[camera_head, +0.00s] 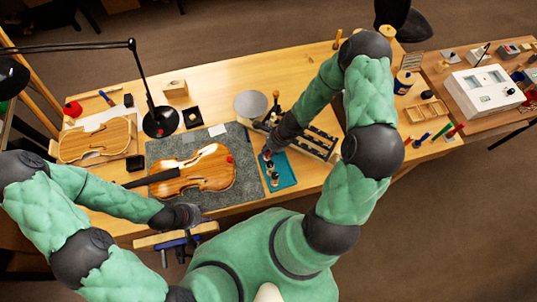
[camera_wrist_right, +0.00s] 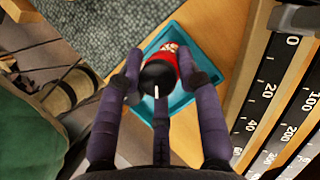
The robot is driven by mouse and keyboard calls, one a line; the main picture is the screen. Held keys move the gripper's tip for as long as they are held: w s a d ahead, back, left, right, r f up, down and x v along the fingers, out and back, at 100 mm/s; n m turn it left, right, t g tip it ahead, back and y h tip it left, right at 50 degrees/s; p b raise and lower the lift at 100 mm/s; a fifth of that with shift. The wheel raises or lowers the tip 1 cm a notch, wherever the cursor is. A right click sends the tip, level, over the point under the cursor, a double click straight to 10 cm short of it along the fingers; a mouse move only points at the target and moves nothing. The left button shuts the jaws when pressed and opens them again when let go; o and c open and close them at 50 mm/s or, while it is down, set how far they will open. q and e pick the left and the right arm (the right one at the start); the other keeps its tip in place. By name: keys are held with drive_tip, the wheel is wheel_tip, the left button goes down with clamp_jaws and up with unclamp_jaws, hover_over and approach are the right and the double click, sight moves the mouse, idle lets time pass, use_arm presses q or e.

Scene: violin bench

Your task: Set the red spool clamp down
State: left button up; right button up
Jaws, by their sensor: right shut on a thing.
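The red spool clamp (camera_wrist_right: 170,48), red with a black end and a pale rod tip, sits between the fingers of my right gripper (camera_wrist_right: 163,70). The gripper is shut on it. Behind it in the right wrist view is the teal tray (camera_wrist_right: 182,104). In the head view my right gripper (camera_head: 268,154) is over the back part of the teal tray (camera_head: 287,183). I cannot tell whether the clamp touches the tray floor. My left gripper (camera_head: 187,216) is low at the bench's front edge, and its fingers are too small to read.
A violin (camera_head: 200,170) with a small red piece on its edge lies on the grey mat (camera_head: 225,200), left of the tray. Small pieces (camera_head: 274,178) stand in the tray. A rack with black scale strips (camera_wrist_right: 270,90) is close right of my right gripper.

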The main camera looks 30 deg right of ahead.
drive_tip(key=shift+f+b, duration=0.4)
drive_tip(key=shift+f, duration=1.1)
drive_tip(key=shift+f, duration=0.1)
drive_tip(key=o, duration=1.2)
drive_tip(key=p+v, duration=0.6)
drive_tip(key=v, duration=0.5)
drive_tip(key=s+a+f+n, duration=0.1)
drive_tip(key=s+a+n, duration=0.2)
drive_tip(key=a+n, duration=0.2)
drive_tip(key=s+a+f+n+g, duration=0.1)
drive_tip(key=s+a+f+n, duration=0.1)
drive_tip(key=a+n, duration=0.4)
drive_tip(key=s+a+f+n, duration=0.1)
drive_tip(key=s+a+n, duration=0.3)
drive_tip(key=n, duration=0.5)
drive_tip(key=shift+a+f+n+g, duration=0.15)
drive_tip(key=shift+a+n+g, duration=0.15)
drive_tip(key=shift+a, duration=0.55)
